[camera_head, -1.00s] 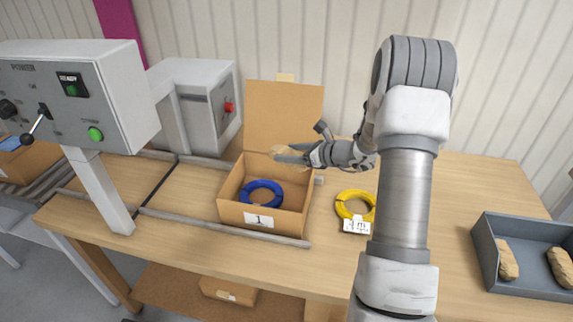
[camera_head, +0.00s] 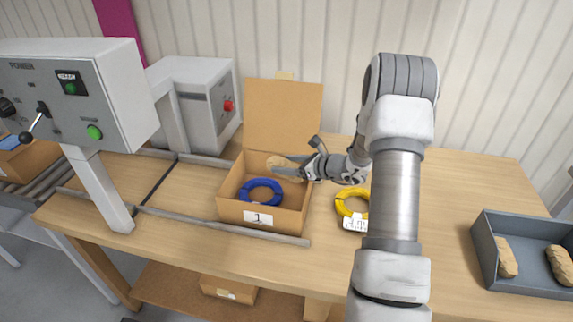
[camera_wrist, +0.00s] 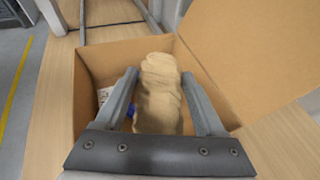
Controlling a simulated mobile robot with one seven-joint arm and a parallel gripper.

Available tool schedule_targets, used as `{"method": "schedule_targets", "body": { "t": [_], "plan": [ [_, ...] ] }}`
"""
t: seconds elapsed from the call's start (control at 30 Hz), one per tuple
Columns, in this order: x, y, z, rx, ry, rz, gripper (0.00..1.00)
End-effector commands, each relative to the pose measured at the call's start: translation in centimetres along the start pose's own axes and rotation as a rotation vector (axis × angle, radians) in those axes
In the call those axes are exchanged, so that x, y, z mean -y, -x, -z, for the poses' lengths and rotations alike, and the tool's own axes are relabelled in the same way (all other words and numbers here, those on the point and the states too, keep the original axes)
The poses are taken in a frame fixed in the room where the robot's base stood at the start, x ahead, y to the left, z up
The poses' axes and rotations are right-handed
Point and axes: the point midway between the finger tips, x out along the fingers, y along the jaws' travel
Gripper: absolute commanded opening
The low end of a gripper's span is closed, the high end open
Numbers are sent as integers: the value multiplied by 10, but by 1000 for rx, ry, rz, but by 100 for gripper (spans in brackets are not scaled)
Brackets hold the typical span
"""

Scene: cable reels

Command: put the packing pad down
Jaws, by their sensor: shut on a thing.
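The packing pad (camera_wrist: 158,90) is a tan, crumpled, oblong bundle. My gripper (camera_head: 288,167) is shut on it, with one finger on each side in the wrist view (camera_wrist: 160,85). The pad (camera_head: 281,161) is inside the opening of the cardboard box (camera_head: 229,210), at its back right, beyond the blue cable reel. Whether it touches the box floor cannot be told. The blue reel (camera_head: 248,194) lies in the box, in front of the pad; in the wrist view it is almost wholly hidden. The box carries a label "1" (camera_head: 258,218) and its lid (camera_head: 283,115) stands open at the back.
A yellow cable reel (camera_head: 345,208) with a tag lies right of the box, close to my arm. A grey tray (camera_head: 484,257) with two more pads stands at the far right. Rails (camera_head: 220,228), a grey machine (camera_head: 200,100) and a control panel (camera_head: 80,95) are at left.

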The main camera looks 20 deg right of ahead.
Motion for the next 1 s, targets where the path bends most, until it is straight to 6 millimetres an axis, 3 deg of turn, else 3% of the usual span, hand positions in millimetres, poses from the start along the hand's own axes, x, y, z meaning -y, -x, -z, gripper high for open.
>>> {"method": "schedule_targets", "body": {
  "t": [0.33,0.37,0.5,0.77,1.0],
  "plan": [
    [0,-2,6,0,0,0,19],
    [0,-2,6,0,0,0,77],
    [0,-2,6,0,0,0,100],
    [0,-2,5,0,0,0,100],
    [0,4,-11,0,0,0,100]
  ]
}}
